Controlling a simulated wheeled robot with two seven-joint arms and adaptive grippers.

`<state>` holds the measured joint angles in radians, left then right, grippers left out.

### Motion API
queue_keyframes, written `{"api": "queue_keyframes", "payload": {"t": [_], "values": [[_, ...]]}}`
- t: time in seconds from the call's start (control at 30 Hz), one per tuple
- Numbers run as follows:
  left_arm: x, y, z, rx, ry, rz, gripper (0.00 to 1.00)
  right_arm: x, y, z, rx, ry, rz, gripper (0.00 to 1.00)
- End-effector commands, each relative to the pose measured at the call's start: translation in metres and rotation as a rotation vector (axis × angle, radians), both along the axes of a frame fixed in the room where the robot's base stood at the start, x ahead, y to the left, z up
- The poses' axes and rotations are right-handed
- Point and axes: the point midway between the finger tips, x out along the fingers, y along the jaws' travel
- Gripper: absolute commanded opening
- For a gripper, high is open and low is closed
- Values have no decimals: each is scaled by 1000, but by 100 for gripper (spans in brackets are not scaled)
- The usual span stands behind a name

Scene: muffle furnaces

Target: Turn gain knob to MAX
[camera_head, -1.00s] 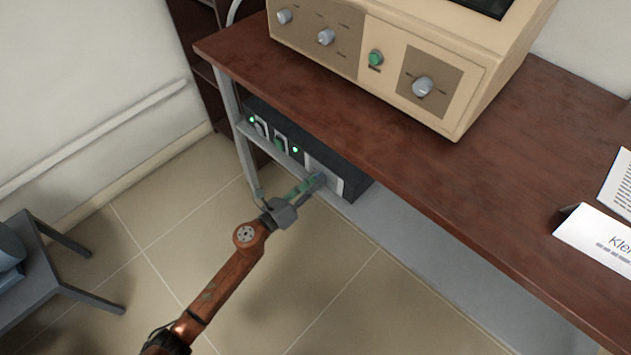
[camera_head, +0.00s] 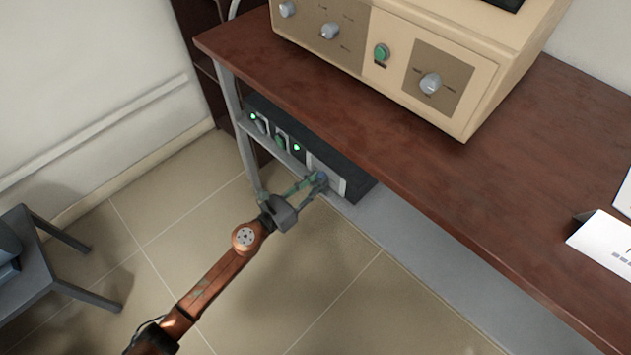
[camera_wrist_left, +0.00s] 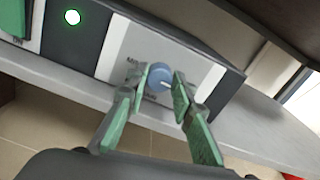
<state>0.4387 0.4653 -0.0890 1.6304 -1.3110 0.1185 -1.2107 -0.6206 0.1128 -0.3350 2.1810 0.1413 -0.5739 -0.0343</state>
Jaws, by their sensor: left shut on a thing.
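The gain knob is a small round blue-grey knob (camera_wrist_left: 161,80) on a white panel (camera_wrist_left: 120,42) of a dark box unit. A pale pointer mark on it points to the right in the left wrist view. My left gripper (camera_wrist_left: 167,86) has its green-padded fingers on both sides of the knob, shut on it. In the head view the left gripper (camera_head: 318,183) reaches the right part of the box (camera_head: 352,172) under the table. Print beside the knob is partly covered by a finger and cannot be fully read. My right gripper is not in view.
The box sits on a grey shelf (camera_head: 420,245) below the brown tabletop (camera_head: 400,140). It has green lights and a green switch (camera_head: 281,141). A beige furnace (camera_head: 480,95) stands above.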

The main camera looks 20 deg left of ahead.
Motion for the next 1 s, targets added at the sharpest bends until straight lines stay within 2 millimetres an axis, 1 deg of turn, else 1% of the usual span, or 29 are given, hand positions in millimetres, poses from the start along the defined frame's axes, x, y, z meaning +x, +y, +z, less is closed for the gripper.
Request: {"api": "queue_keyframes", "payload": {"t": [0.03,0.17,0.2,0.43,0.47,0.77,0.87,1.0], "values": [[-1,0,-3,2,3,-1,0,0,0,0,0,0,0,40],[-1,0,-3,2,3,-1,0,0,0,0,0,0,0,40],[-1,0,-3,2,3,-1,23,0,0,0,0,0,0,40],[0,0,-1,1,2,0,39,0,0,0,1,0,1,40],[0,0,-1,1,2,0,40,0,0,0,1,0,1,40],[-2,1,-1,-1,1,0,40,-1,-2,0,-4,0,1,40],[-11,4,-1,0,2,1,40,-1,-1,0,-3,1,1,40],[-34,13,-2,-1,4,1,40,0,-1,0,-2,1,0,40]]}}
